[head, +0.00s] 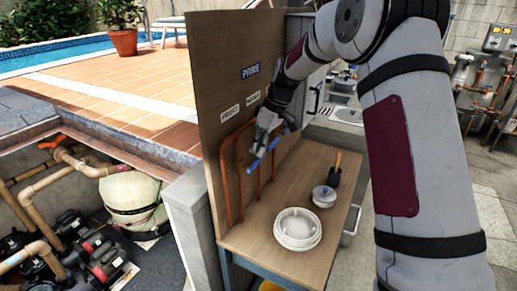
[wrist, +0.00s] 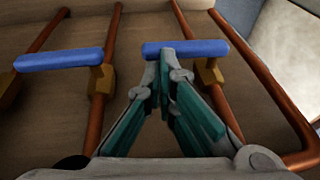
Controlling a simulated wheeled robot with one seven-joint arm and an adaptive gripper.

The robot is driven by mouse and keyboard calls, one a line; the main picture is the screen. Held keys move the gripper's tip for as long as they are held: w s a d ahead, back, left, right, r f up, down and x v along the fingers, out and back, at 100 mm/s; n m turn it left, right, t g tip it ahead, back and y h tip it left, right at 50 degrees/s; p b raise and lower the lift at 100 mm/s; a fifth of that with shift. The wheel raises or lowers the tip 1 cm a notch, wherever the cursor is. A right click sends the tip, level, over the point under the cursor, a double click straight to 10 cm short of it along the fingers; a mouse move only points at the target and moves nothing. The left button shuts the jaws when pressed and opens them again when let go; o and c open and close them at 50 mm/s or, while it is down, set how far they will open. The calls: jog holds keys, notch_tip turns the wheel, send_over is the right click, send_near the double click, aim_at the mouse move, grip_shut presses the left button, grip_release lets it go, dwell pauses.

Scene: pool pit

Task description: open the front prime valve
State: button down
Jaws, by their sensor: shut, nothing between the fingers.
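Two blue lever handles show in the wrist view, a left one (wrist: 60,60) and a right one (wrist: 200,48). Each sits on a brass valve body on a copper pipe and lies across its pipe. My gripper (wrist: 165,62) is shut and empty, its fingertips at the left part of the right handle; I cannot tell whether they touch.
A pit with pumps (head: 75,240) and pipes lies at the left. Bare bench top remains around these items.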

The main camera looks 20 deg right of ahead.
jog(key=shift+f, duration=0.15)
jog(key=b, duration=0.1)
jog(key=f+g+y+b, duration=0.1)
jog(key=shift+w+d+f+b, duration=0.1)
jog(key=shift+w+d+b, duration=0.2)
jog(key=shift+w, duration=0.05)
jog(key=shift+w+f+m+g+y+b, duration=0.1)
jog(key=shift+f+m+g+y+b, duration=0.2)
jog(key=shift+f+g+y+b, duration=0.35)
jog(key=shift+f+b, duration=0.7)
jog(key=shift+f, duration=0.35)
jog(key=shift+r, duration=0.8)
